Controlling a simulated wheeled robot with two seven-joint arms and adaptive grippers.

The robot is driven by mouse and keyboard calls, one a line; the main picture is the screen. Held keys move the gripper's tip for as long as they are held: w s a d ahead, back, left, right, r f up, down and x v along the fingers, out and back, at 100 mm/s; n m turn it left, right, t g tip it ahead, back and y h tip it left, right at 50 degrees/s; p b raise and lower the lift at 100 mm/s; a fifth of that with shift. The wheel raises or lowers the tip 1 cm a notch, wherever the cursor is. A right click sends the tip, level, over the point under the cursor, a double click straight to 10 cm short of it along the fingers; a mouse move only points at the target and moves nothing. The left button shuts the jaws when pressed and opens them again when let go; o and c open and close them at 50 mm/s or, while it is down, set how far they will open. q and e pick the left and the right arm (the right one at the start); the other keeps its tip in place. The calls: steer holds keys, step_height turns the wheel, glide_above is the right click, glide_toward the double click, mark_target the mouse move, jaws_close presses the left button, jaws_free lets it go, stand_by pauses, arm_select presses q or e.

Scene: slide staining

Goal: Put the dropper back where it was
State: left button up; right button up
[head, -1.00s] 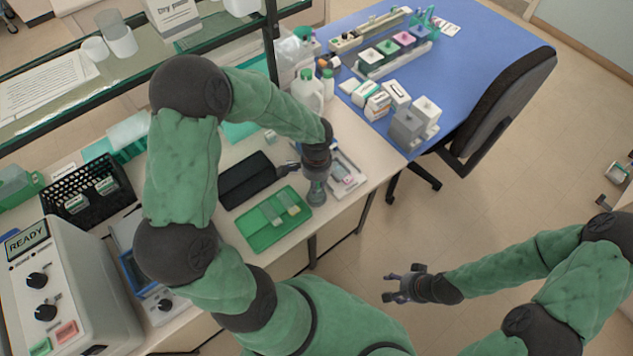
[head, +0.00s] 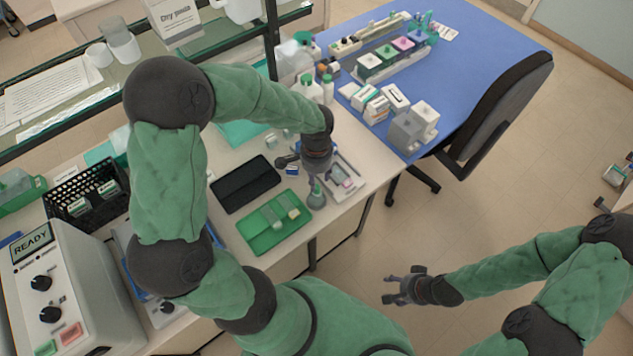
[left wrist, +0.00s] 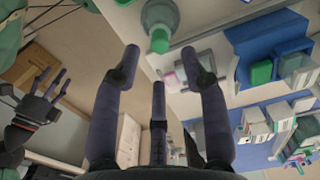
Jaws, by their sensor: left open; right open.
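A small grey bottle (head: 317,200) stands at the front edge of the white bench, right of the green tray (head: 262,243). A green bulb (head: 316,186), which looks like the dropper's top, sticks up from its mouth. In the left wrist view the green bulb (left wrist: 160,41) and the bottle (left wrist: 158,14) lie just beyond the fingertips. My left gripper (head: 312,171) is open and empty, just above and behind the bulb, apart from it. It also shows in the left wrist view (left wrist: 160,56). My right gripper (head: 398,288) is open and empty over the floor.
Slides lie on the green tray. A dark flat case (head: 245,183) lies behind it. A white tray (head: 348,171) is right of my left gripper. White bottles (head: 308,88) stand farther back. A blue table (head: 460,60) is at the right.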

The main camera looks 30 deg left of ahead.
arm_select(q)
step_height(320, 180, up, 6)
steer(key=s+d+f+n+h, duration=0.1)
steer(key=s+d+f+n, duration=0.1)
steer(key=d+f, duration=0.3)
steer(key=s+d+f+n+h, duration=0.1)
steer(key=s+d+f, duration=0.3)
steer(key=f, duration=0.8)
steer(key=s+d+f+n+h, duration=0.2)
steer(key=s+d+f, duration=0.3)
steer(key=f, duration=0.3)
steer(key=shift+s+d+f+n+p, duration=0.15)
steer(key=shift+d+f+n+p, duration=0.2)
steer(key=shift+n, duration=0.35)
steer(key=shift+s+a, duration=0.1)
